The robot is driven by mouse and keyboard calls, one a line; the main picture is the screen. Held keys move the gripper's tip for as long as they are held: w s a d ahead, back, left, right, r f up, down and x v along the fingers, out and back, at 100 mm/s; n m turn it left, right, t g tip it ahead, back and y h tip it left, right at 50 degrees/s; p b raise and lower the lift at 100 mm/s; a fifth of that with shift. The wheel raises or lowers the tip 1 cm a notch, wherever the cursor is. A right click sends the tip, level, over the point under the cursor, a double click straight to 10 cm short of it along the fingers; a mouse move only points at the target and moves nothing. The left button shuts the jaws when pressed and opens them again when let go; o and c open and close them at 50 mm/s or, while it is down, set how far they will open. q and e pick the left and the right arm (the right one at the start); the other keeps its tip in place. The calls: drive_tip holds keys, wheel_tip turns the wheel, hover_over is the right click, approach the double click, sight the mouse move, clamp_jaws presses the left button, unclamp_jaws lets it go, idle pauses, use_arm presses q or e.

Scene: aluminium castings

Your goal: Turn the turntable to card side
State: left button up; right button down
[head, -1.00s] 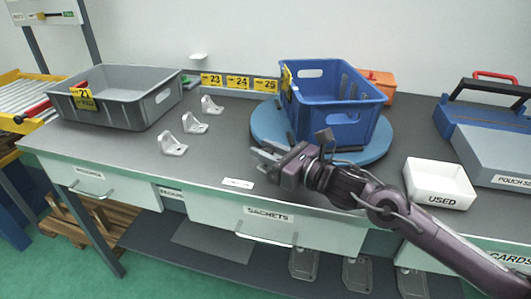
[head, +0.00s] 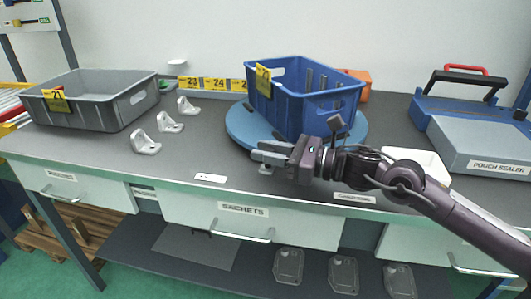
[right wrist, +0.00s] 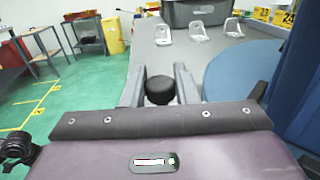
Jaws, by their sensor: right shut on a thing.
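The blue turntable (head: 240,128) is a round disc on the bench, and a blue crate (head: 325,115) stands on it. A yellow card (head: 263,78) is on the crate's left end. My right gripper (head: 262,155) is at the disc's near edge. In the right wrist view its fingers are shut on a black round knob (right wrist: 160,90), with the turntable (right wrist: 240,75) just to the right. The knob is hidden in the head view, and how it joins the disc does not show. My left gripper is not in view.
A grey bin (head: 100,115) with a numbered card stands at the left, with white brackets (head: 146,143) beside it. A white tray (head: 415,160), partly behind my right arm, and a pouch sealer (head: 480,145) are at the right. The bench's front edge runs close below my gripper.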

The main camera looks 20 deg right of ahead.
idle(0.3)
drive_tip(key=c, duration=1.2)
unclamp_jaws()
drive_tip(key=shift+o, duration=0.2)
